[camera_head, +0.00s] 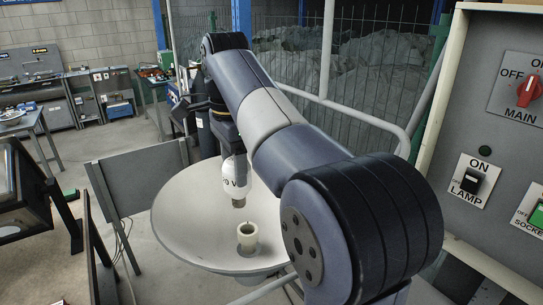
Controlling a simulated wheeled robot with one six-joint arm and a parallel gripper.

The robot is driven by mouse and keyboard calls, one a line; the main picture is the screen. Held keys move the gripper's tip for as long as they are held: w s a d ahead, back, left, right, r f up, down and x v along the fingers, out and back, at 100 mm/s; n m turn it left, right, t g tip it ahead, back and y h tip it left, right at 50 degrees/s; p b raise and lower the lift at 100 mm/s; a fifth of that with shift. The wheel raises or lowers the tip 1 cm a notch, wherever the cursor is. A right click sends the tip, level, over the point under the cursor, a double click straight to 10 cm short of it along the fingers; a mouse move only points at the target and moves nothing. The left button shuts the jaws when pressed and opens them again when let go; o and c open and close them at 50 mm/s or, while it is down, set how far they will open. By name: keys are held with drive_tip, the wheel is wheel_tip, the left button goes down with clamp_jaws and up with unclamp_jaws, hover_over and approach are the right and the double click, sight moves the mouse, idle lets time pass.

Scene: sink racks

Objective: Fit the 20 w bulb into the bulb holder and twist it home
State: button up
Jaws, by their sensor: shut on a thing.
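The white bulb (235,178) hangs upright with its base down, and part of its dark printed marking shows on its side. My gripper (229,150) is shut on the bulb's top; the fingers are partly hidden by my arm. The bulb holder (247,236) is a small cream-coloured cylinder, open at the top, standing in the round grey dish (180,222). The bulb's lower end is above the holder and slightly to its left in the picture, with a visible gap between them.
A grey panel on the right carries a red main switch (529,91), a black lamp switch (472,180) and a green socket switch (537,214). A grey board (140,180) stands left of the dish. A wire fence and tool benches are behind.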

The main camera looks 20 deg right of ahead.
sight(244, 203)
drive_tip(key=shift+d+f+m, duration=0.3)
drive_tip(key=shift+d+m, duration=0.1)
drive_tip(key=shift+d, duration=0.5)
drive_tip(key=shift+a, duration=0.1)
drive_tip(key=shift+f, duration=0.1)
drive_tip(key=shift+f+b, duration=1.85)
drive_tip(key=shift+f, duration=0.9)
drive_tip(key=shift+p, duration=1)
drive_tip(key=shift+f+b, duration=0.95)
drive_tip(key=shift+f, duration=0.9)
drive_tip(key=o, duration=1.1)
drive_tip(key=shift+c, duration=0.2)
